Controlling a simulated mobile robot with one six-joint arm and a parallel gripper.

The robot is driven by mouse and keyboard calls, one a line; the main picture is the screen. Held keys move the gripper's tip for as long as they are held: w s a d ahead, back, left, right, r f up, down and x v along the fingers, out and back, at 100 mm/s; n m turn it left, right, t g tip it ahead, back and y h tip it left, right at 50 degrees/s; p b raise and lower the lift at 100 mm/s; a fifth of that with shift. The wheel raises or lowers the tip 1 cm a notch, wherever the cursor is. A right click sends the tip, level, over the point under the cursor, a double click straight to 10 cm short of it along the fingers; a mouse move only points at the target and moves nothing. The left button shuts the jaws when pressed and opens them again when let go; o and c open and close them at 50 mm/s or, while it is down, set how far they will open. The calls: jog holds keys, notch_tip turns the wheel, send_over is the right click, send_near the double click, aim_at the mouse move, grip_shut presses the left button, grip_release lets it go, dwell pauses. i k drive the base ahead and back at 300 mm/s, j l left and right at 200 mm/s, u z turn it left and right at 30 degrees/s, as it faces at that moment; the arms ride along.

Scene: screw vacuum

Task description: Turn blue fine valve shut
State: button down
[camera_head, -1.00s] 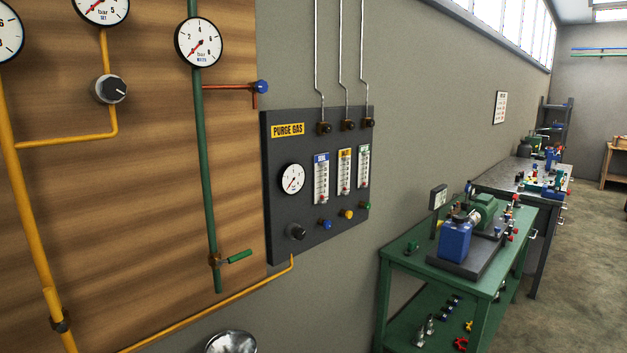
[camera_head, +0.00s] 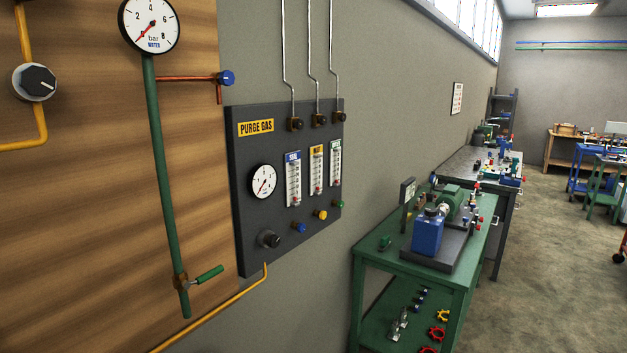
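The dark purge gas panel (camera_head: 250,215) is on the grey wall at the middle of the head view. The small blue fine valve knob (camera_head: 299,228) sits low on it, under the flow tube with the blue label (camera_head: 293,180). A yellow knob (camera_head: 320,215) and a green knob (camera_head: 339,204) are to its right, under their own flow tubes. A larger black knob (camera_head: 268,239) is to its left, under a round gauge (camera_head: 263,181). How far the blue knob is turned cannot be read. My gripper is not in view.
A green bench (camera_head: 375,263) with a blue and green pump (camera_head: 428,232) stands right of the panel. A green lever valve (camera_head: 208,274) and a blue knob on a copper pipe (camera_head: 226,78) are on the left. Floor on the right (camera_head: 545,260) is mostly clear.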

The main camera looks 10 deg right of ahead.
aim_at(300, 227)
jog(key=i+l+z, duration=0.15)
jog(key=i+z, duration=0.15)
jog(key=i, duration=0.95)
